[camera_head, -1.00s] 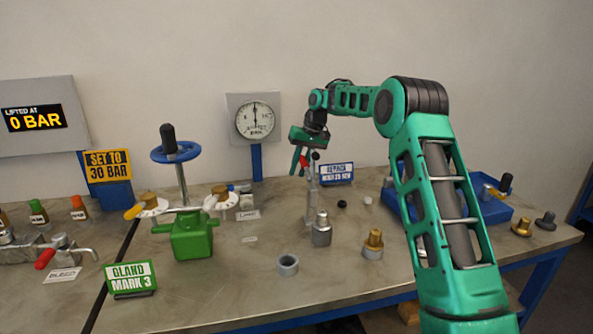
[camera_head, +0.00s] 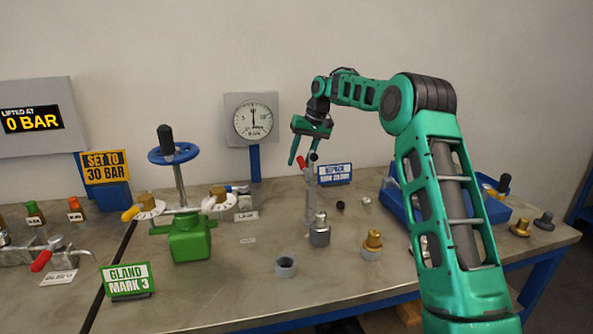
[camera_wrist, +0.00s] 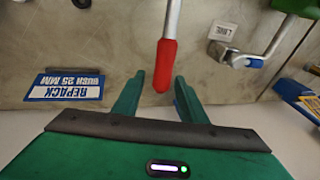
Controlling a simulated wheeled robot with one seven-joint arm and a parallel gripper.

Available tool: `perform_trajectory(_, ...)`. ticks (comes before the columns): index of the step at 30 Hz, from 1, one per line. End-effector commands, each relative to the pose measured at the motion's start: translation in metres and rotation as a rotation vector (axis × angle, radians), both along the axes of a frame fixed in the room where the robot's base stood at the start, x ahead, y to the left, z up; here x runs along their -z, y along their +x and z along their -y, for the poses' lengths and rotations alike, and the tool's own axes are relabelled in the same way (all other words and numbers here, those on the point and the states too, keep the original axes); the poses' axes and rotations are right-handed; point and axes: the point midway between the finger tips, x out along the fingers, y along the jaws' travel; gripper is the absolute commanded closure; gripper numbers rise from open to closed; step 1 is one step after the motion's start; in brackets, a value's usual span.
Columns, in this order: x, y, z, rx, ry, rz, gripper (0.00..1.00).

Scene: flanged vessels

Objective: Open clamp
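The clamp stands as a slim grey metal upright (camera_head: 310,186) near the middle of the bench in the head view. Its red-tipped handle (camera_head: 302,163) is at the top, beside a small black knob (camera_head: 314,157). My gripper (camera_head: 304,154) is at the handle's height, pointing down. The fingers are open.
A green valve body (camera_head: 190,238) with a blue handwheel (camera_head: 174,153) stands left. A grey-topped fitting (camera_head: 320,232), a brass-topped fitting (camera_head: 372,245) and a grey ring (camera_head: 286,267) stand in front. A repack sign (camera_head: 335,173) is close behind right. A blue tray (camera_head: 400,206) is at right.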

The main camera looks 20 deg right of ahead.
Motion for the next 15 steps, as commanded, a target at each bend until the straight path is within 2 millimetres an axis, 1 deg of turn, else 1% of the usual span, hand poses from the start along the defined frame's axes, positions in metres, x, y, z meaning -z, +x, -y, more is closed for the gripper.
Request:
perform_trajectory(1,-0.011,-0.001,0.004,0.002,0.000,0.004,0.62)
perform_trajectory(6,-0.039,-0.006,0.011,0.002,0.000,0.004,0.62)
perform_trajectory(10,-0.053,-0.008,0.015,0.003,0.000,0.002,0.62)
perform_trajectory(15,-0.061,-0.010,0.016,0.002,0.000,0.000,0.62)
